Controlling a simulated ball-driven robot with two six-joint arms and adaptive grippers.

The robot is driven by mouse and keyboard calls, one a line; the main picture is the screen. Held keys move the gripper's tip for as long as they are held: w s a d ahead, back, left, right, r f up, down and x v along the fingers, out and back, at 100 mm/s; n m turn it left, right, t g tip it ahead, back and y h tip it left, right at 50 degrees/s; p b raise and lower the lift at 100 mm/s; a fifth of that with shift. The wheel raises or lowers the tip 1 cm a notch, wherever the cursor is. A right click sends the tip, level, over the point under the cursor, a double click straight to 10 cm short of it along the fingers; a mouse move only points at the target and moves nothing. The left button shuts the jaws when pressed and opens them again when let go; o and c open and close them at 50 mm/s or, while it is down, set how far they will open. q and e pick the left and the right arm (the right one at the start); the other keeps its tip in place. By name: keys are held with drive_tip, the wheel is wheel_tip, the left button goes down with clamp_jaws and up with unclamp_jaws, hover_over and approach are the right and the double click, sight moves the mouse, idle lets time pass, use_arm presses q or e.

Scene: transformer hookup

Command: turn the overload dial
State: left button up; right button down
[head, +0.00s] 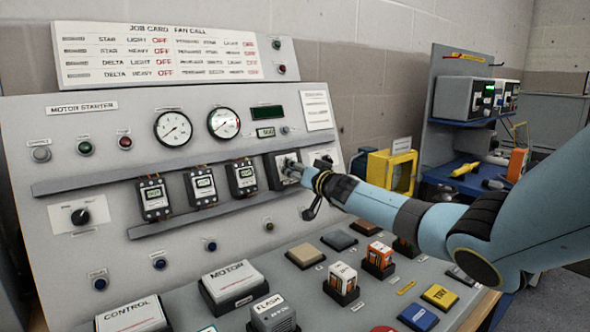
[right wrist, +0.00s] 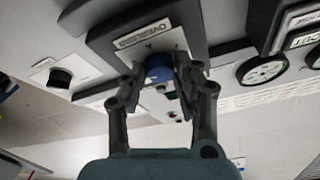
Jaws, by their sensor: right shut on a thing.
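The overload dial unit (head: 275,172) is a dark box with a light plate, on the sloped grey panel right of the three contactors. In the right wrist view its plate (right wrist: 146,42) reads like "OVERLOAD", and a blue knob (right wrist: 158,68) sticks out from it. My right gripper (head: 295,170) reaches in from the right and covers much of the dial in the head view. In the right wrist view its two fingers (right wrist: 160,78) are shut on the blue knob, one on each side. The knob's pointer setting is not readable. My left gripper is out of view.
Contactors (head: 199,188) stand close left of the dial on a rail. A second plate with a dark knob (head: 322,161) is just right, partly behind my gripper. Gauges (head: 223,123) sit above; boxed parts (head: 342,282) stand on the lower deck.

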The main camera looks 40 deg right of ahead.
drive_tip(key=shift+r+n, duration=0.1)
drive_tip(key=shift+n, duration=0.3)
drive_tip(key=shift+d+n+g+y+p, duration=0.15)
drive_tip(key=shift+n+y, duration=0.8)
drive_tip(key=shift+n, duration=1.35)
drive_tip(key=shift+d+n+g+y+p, duration=0.2)
drive_tip(key=shift+n+y, duration=0.7)
drive_tip(key=shift+n, duration=1.4)
drive_tip(key=shift+n+g+y, duration=0.25)
drive_tip(key=shift+n+y, duration=0.7)
drive_tip(key=shift+n, duration=1.35)
drive_tip(key=c, duration=1)
unclamp_jaws()
drive_tip(key=shift+s, duration=0.1)
